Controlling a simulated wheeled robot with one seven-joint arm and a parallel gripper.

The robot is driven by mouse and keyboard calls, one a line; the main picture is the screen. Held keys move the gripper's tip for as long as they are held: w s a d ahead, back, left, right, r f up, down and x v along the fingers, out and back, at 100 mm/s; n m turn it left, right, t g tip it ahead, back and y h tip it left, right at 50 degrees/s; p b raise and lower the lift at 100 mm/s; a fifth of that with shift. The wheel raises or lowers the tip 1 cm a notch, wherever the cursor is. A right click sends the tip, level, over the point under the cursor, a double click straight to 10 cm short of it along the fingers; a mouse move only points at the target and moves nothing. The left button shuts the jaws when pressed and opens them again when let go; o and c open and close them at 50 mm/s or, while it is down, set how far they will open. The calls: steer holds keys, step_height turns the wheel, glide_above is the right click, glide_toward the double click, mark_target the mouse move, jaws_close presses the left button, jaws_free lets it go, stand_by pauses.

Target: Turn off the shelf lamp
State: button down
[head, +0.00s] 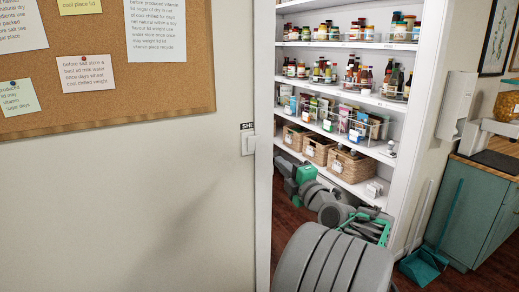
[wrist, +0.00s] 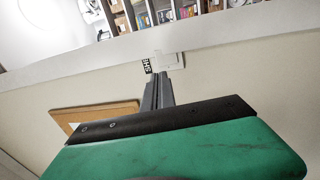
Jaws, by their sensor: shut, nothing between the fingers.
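The light switch (head: 248,144) is a small white plate on the pale wall, beside the white post at the shelf opening. A dark label (head: 247,126) sits above it, with only "SHE" readable. The switch (wrist: 169,61) and label (wrist: 148,67) also show in the wrist view. My gripper (wrist: 159,80) is shut and empty, its grey fingers pointing at the switch with the tips near its lower edge. I cannot tell whether they touch. In the head view my fingertips are not clear. The lamp itself is not visible; the shelves look brightly lit.
A corkboard (head: 120,112) with paper notes hangs left of the switch. White shelves (head: 338,92) hold jars, bottles and baskets (head: 349,164) behind my arm. A teal cabinet (head: 478,212) and a dustpan (head: 423,264) stand at the right. The wall below the corkboard is bare.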

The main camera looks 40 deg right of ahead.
mark_target(255, 140)
steer(key=p+x, duration=0.6)
steer(key=x, duration=0.7)
steer(key=shift+a+r+p, duration=0.15)
steer(key=shift+r+p, duration=0.05)
steer(key=shift+p, duration=0.15)
steer(key=shift+w+f, duration=0.1)
steer(key=shift+w, duration=0.45)
steer(key=shift+w+f+b, duration=0.2)
steer(key=shift+b, duration=0.3)
steer(key=shift+s+d+r, duration=0.15)
steer(key=shift+d+r, duration=0.05)
steer(key=shift+d, duration=0.05)
steer(key=shift+f, duration=0.1)
